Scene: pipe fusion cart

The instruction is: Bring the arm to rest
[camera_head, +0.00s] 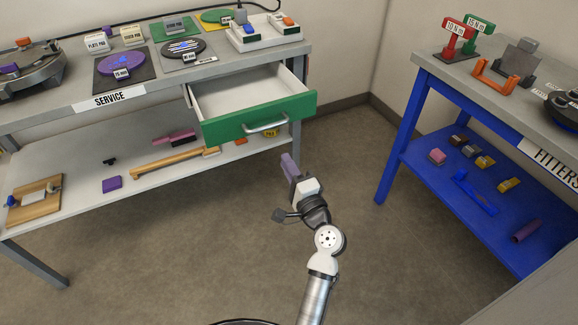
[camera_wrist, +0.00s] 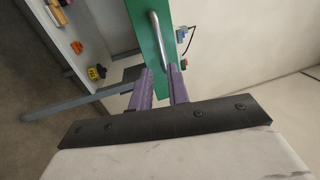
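My gripper (camera_head: 287,162) is in the open floor space between the two benches, in front of and below the open drawer. Its two purple fingers also show in the wrist view (camera_wrist: 160,71), apart with a gap and nothing between them. My arm reaches up from the bottom of the head view, with its elbow bent. The green drawer front (camera_head: 258,117) stands pulled out from the service bench (camera_head: 135,90), and the drawer inside looks empty. Its metal handle (camera_head: 266,127) is near the gripper but apart from it; the handle also shows in the wrist view (camera_wrist: 157,38).
The blue fitters bench (camera_head: 402,135) stands at the right, with small blocks on its lower shelf. The service bench's lower shelf (camera_head: 85,180) holds a yellow tool (camera_head: 165,164) and a purple block (camera_head: 112,185). The floor (camera_head: 180,255) between the benches is clear.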

